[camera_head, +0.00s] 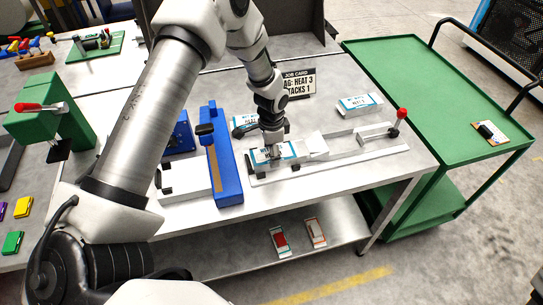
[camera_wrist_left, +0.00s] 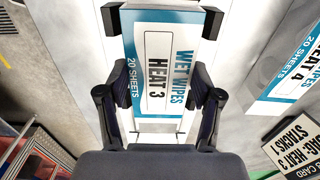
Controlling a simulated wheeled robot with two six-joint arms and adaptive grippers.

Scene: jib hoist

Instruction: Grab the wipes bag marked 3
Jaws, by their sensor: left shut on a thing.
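The wipes bag marked HEAT 3 (camera_wrist_left: 160,62) is white with blue edges and fills the middle of the left wrist view. In the head view the bag (camera_head: 259,157) lies on a pale fixture, partly covered by my gripper. My left gripper (camera_head: 273,152) points down over it. In the left wrist view its fingers (camera_wrist_left: 160,105) stand on both sides of the bag, shut on it. Black corner pieces (camera_wrist_left: 212,22) flank the bag's far end. The job card (camera_head: 298,83) reads heat 3, stacks 1. My right gripper is not in view.
A bag marked HEAT 4 (camera_wrist_left: 283,75) lies beside the held one. Another bag (camera_head: 360,104) lies at the table's right. A red-knobbed lever (camera_head: 401,114) stands on the fixture's right end. A blue device (camera_head: 222,165) is close on the left. A green cart (camera_head: 440,90) stands right.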

